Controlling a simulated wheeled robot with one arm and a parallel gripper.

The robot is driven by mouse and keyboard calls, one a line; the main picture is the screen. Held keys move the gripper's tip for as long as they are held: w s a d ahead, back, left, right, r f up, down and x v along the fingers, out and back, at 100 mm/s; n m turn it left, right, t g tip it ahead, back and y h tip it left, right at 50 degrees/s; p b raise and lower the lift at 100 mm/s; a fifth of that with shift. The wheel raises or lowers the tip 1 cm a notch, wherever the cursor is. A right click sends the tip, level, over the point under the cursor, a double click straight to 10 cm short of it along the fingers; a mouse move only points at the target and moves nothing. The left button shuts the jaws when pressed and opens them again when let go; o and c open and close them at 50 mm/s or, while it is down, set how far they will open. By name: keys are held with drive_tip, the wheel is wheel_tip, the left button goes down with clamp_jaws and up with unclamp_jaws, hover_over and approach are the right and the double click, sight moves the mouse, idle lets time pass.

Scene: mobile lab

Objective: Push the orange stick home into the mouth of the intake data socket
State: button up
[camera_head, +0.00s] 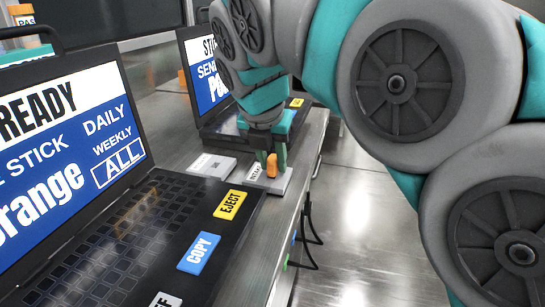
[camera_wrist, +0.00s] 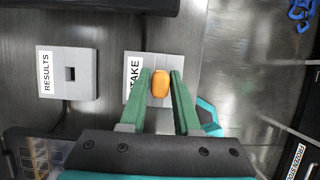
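The intake data socket (camera_wrist: 173,62) is a light grey block on the steel bench, its label partly covered by my left finger in the wrist view. It also shows in the head view (camera_head: 284,186). The orange stick (camera_wrist: 160,84) is over the block, between my green fingertips; it also shows in the head view (camera_head: 272,166). My gripper (camera_wrist: 161,78) points down at the block with a finger on each side of the stick, seemingly closed on it. The socket's mouth is hidden under the stick, so I cannot tell how deep it sits.
A grey block marked RESULTS (camera_wrist: 68,88) stands left of the intake. An open laptop (camera_head: 120,235) with COPY and EJECT keys fills the near left; another laptop (camera_head: 212,95) stands behind. The bench edge is close on the right, with cables hanging below.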

drive_tip(key=o, duration=0.4)
drive_tip(key=shift+r, duration=0.2)
drive_tip(key=v, duration=0.7)
drive_tip(key=shift+s+r, duration=0.2)
